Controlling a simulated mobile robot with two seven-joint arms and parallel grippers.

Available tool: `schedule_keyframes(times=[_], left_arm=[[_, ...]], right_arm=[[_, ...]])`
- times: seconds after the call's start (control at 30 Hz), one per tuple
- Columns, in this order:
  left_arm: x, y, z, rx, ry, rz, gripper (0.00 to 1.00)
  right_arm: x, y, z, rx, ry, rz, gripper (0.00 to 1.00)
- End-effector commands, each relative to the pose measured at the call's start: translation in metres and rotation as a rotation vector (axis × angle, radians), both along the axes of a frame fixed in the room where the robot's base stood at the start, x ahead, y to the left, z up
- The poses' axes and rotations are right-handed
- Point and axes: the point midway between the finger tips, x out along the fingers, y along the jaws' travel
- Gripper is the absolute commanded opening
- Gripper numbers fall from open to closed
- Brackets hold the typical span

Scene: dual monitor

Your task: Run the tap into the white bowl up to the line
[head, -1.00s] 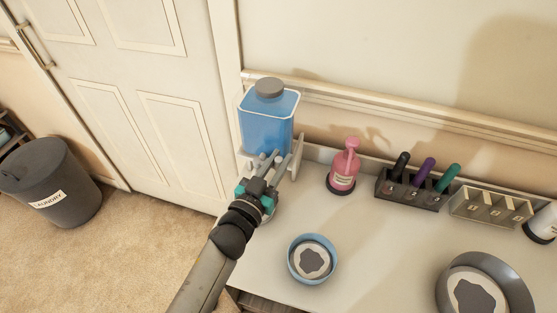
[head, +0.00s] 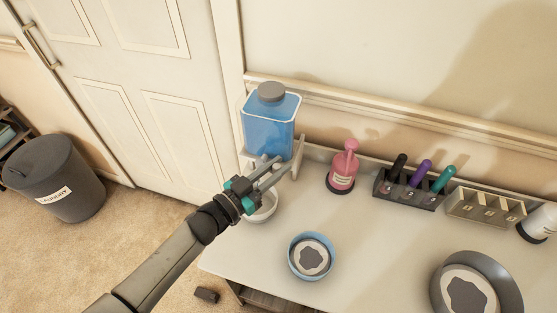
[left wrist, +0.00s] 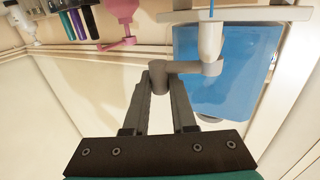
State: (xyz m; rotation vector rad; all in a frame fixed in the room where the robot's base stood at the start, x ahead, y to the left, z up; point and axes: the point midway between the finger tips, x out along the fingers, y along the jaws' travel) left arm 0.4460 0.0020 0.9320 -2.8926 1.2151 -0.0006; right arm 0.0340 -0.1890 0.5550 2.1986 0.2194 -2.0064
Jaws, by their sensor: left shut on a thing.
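A clear tank (head: 268,128) of blue water with a grey cap stands at the back left of the counter, and shows in the left wrist view (left wrist: 240,85). My left gripper (head: 275,170) is at its front, shut on the grey tap lever (left wrist: 160,76) beside the white spout (left wrist: 210,42). A thin blue streak shows at the spout's end in the left wrist view. The white bowl (head: 264,213) sits on the counter below, partly hidden by my gripper. Its line and water level cannot be seen. My right gripper is not in view.
A blue bowl (head: 293,262) and a large grey bowl (head: 512,290) stand in front. A pink pump bottle (head: 343,170), a dark rack of pens (head: 405,195), a beige rack (head: 485,208) and a white bottle (head: 541,222) line the back. The middle counter is clear.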

Motion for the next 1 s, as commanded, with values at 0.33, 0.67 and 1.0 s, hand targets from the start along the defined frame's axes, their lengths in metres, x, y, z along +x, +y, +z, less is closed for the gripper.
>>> schedule_keyframes(times=[0.33, 0.67, 1.0], left_arm=[[-0.0049, 0.0063, -0.0005, 0.002, -0.002, -0.152, 0.0], [-0.0065, 0.0062, -0.0002, 0.0, -0.001, -0.18, 0.0], [-0.0065, 0.0061, -0.0001, 0.0, -0.001, -0.179, 0.4]], right_arm=[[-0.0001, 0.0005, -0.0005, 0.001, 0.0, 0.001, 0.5], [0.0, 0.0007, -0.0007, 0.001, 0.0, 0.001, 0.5], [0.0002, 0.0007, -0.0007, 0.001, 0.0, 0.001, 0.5]])
